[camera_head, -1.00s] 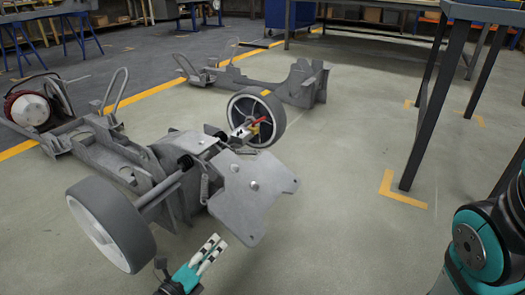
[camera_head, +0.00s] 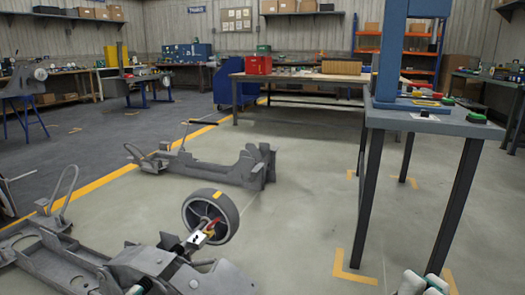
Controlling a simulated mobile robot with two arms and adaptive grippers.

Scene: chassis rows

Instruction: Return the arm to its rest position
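At the bottom edge, a white and teal part of my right arm (camera_head: 422,285) shows beside the foot of the nearest table leg. It is cut off by the frame, so I cannot tell whether its fingers are open or shut. A small dark and teal piece, likely of my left arm (camera_head: 140,287), shows at the bottom left in front of the near chassis. Its fingers are not clearly visible. I see nothing held in either gripper.
The grey near chassis (camera_head: 75,262) lies at the lower left, with a wheel (camera_head: 212,215) standing behind it. Another chassis (camera_head: 215,170) lies farther back. A dark-legged table (camera_head: 440,124) stands at the right. The floor between wheel and table is clear.

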